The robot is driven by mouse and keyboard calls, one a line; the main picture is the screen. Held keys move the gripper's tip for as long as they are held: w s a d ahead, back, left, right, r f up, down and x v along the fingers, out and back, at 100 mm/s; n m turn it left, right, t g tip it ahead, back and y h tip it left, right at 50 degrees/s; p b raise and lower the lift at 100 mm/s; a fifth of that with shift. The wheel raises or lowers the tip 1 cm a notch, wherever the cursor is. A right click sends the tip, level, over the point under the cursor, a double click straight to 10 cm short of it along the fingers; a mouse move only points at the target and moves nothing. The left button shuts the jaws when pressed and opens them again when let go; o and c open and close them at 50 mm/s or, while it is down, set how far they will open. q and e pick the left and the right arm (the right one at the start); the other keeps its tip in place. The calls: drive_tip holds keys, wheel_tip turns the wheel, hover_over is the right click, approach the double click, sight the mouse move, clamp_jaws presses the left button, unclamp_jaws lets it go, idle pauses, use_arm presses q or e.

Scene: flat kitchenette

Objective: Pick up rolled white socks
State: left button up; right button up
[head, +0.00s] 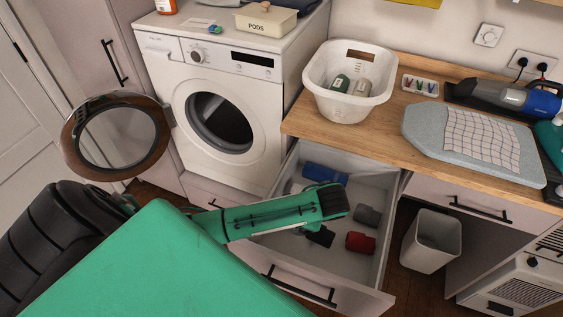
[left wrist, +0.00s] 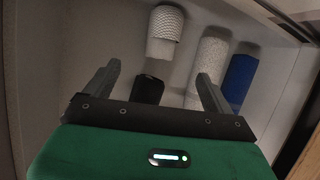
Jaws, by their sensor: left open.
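In the left wrist view, a short white, textured roll (left wrist: 165,28) lies in the drawer, beyond my left gripper. A longer pale speckled roll (left wrist: 212,58) lies to its right. Both could be rolled white socks; I cannot tell which is meant. My left gripper (left wrist: 158,73) is open and empty above them, fingers spread. A black bundle (left wrist: 149,88) shows between the fingers, lower down. In the head view my left arm reaches over the open drawer (head: 372,277) and hides much of its inside, so the white rolls do not show clearly.
The drawer also holds a blue roll (head: 325,173), a grey roll (head: 367,215) and a red roll (head: 360,243). The washing machine (head: 163,62) stands left with its door (head: 117,138) open. A white basket (head: 350,100) stands on the worktop (head: 400,92) above, and a bin (head: 430,241) right.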

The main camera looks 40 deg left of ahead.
use_arm(q)
drive_tip(key=x, duration=0.6)
drive_tip(key=shift+a+f, duration=0.1)
drive_tip(key=shift+a, duration=0.1)
drive_tip(key=shift+a+f, duration=0.15)
drive_tip(key=shift+f, duration=0.15)
drive_tip(key=shift+w+a+f+p, duration=0.15)
drive_tip(key=shift+a+f+p, duration=0.15)
drive_tip(key=shift+a+f, duration=0.1)
drive_tip(key=x, duration=0.3)
drive_tip(key=shift+w+a+f+p, duration=0.1)
drive_tip(key=shift+a+p, duration=0.2)
drive_tip(key=shift+a+f, duration=0.15)
drive_tip(key=shift+f, duration=0.15)
drive_tip(key=c, duration=1.1)
use_arm(e)
drive_tip(key=shift+s+d+r, duration=0.25)
drive_tip(key=shift+d+r, duration=0.4)
drive_tip(key=shift+d, duration=0.3)
